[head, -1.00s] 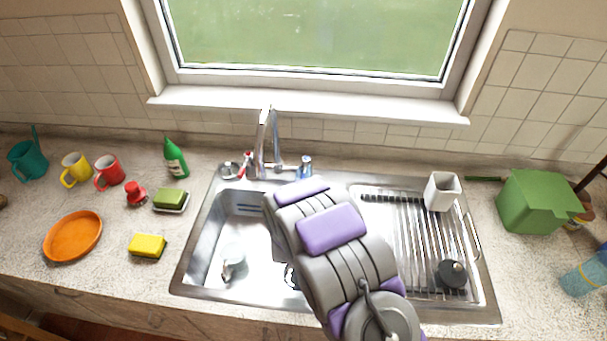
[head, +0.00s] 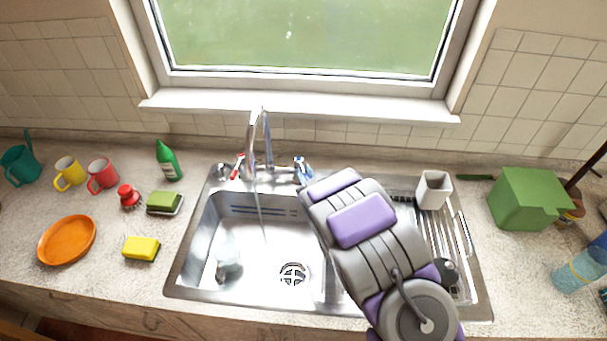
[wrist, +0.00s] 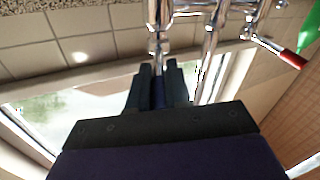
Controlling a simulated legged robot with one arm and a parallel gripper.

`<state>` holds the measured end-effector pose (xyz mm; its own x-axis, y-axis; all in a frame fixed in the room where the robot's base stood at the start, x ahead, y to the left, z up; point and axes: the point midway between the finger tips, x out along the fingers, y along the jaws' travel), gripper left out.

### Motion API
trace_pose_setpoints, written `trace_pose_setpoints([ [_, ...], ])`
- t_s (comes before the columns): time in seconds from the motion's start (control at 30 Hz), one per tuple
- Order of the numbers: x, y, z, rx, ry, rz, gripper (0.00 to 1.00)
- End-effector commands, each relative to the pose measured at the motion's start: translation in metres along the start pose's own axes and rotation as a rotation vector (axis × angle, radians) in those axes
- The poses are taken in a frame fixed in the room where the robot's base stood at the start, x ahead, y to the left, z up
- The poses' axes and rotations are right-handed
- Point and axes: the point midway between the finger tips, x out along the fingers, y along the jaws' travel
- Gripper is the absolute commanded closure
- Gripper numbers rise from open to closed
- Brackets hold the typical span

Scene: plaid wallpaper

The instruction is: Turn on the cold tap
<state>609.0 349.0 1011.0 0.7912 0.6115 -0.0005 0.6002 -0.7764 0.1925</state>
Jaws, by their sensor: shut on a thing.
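The chrome faucet (head: 253,145) stands behind the sink. A thin stream of water (head: 259,210) falls from its spout into the left basin. The blue-marked cold tap handle (head: 301,168) is at the faucet's right, beside the end of my arm. In the wrist view, my gripper (wrist: 158,78) is shut on the cold tap handle (wrist: 158,94), with a dark finger on each side. The red-tipped hot tap lever (head: 238,165) is at the faucet's left and also shows in the wrist view (wrist: 292,59). In the head view, my arm hides most of the gripper.
The left basin (head: 205,245) holds a clear cup (head: 228,258). My arm crosses above the drainer, where a white cup (head: 434,190) stands. Mugs, an orange plate (head: 66,240) and sponges lie left. A green box (head: 525,198) stands right. The window is behind.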

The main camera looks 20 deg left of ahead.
Motion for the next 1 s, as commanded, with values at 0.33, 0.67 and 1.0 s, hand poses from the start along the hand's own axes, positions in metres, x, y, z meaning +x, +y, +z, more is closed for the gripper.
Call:
trace_pose_setpoints([
  [0.33,0.0005,0.0013,-0.0042,0.0,0.011,-0.007,1.0],
  [0.67,-0.0006,0.002,-0.0018,0.001,0.005,-0.007,0.57],
  [1.0,-0.0027,0.0037,-0.0006,0.002,0.003,-0.007,0.57],
])
